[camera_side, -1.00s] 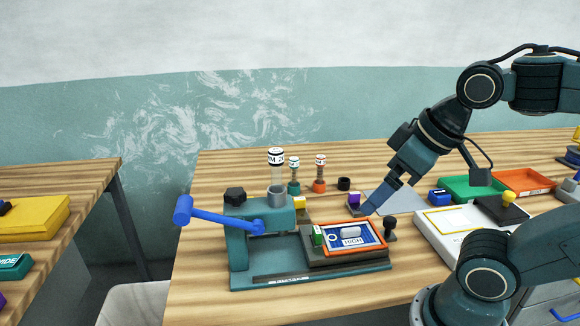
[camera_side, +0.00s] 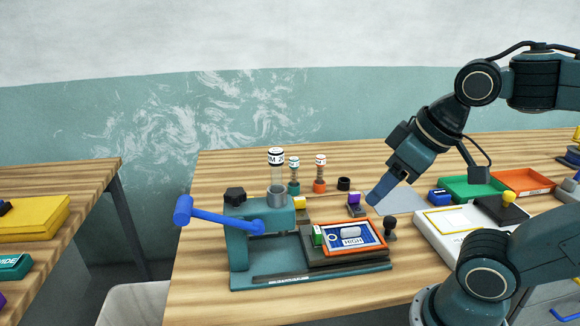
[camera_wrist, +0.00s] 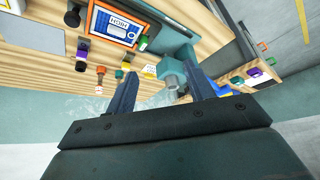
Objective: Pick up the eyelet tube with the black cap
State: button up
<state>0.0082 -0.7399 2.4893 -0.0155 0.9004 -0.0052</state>
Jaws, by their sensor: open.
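A clear tube (camera_side: 276,166) with a black-and-white marked top stands upright in the grey cup (camera_side: 277,191) of the teal press. Two smaller tubes stand behind it, one in a green base (camera_side: 294,187) and one in an orange base (camera_side: 319,186). A black base (camera_side: 343,184) beside them looks empty. My gripper (camera_side: 373,200) is in the air right of the press, apart from the tubes, pointing down and left. In the wrist view its two fingers (camera_wrist: 161,70) are spread with nothing held between them.
The press (camera_side: 240,245) has a blue lever (camera_side: 183,210) sticking out left. An orange-framed tray (camera_side: 352,236) lies on its bed. A purple-topped block (camera_side: 354,202) and a dark stamp (camera_side: 390,228) stand near my gripper. Green (camera_side: 470,189) and orange (camera_side: 528,182) trays lie to the right.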

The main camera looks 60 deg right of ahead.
jog(key=w+a+r+n+y, duration=0.15)
jog(key=w+r+n, duration=0.35)
jog(key=w, duration=0.5)
jog(key=n+y, duration=0.3)
send_near(272, 164)
notch_tip(272, 164, up, 3)
jog(key=d, duration=0.1)
jog(key=shift+d+n+g, duration=0.4)
jog(key=shift+d+g, duration=0.1)
jog(key=shift+d, duration=0.1)
jog(key=shift+w+f, duration=0.1)
jog(key=shift+f, duration=0.05)
jog(key=x, duration=0.7)
jog(key=shift+a+f, duration=0.1)
jog(key=shift+a, duration=0.05)
jog(key=shift+w+a+f, duration=0.2)
jog(key=shift+w+f, duration=0.05)
jog(key=shift+f, duration=0.25)
jog(key=shift+x, duration=2.6)
jog(key=shift+d, duration=0.15)
